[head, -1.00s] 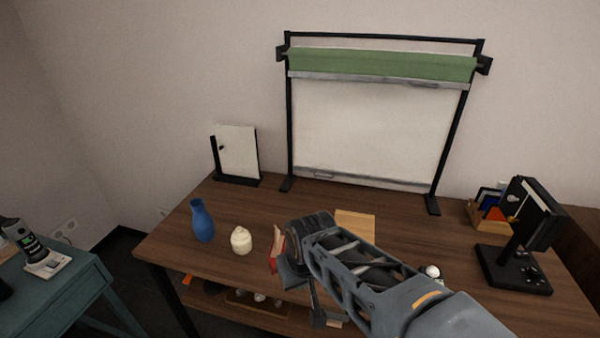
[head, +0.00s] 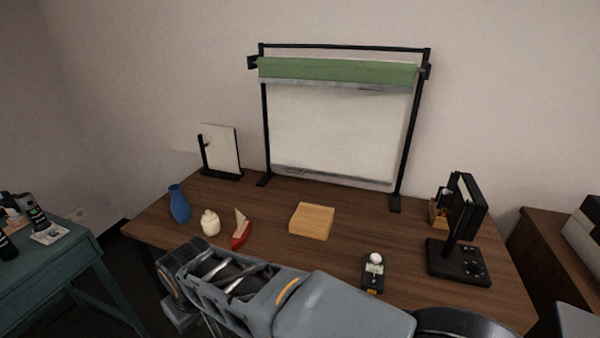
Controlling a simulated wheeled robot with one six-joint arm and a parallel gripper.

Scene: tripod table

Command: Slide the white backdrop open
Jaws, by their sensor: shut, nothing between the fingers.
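The white backdrop (head: 340,130) hangs in a black frame (head: 409,140) at the back of the wooden table. Its white sheet spans from below a green backdrop (head: 335,70) down to a grey bar (head: 335,177) just above the tabletop. The green backdrop shows as a short strip at the top, with a second grey bar (head: 340,86) along its lower edge. My gripper (head: 178,312) is at the bottom left, in front of the table and well apart from both bars. It is shut and empty; its fingertips are hard to make out.
A wooden block (head: 312,221), a red-and-white toy boat (head: 241,232), a cream jar (head: 210,223) and a blue vase (head: 180,205) stand on the table (head: 345,205). A black device (head: 461,235) stands at the right, a small white panel (head: 221,150) at the left.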

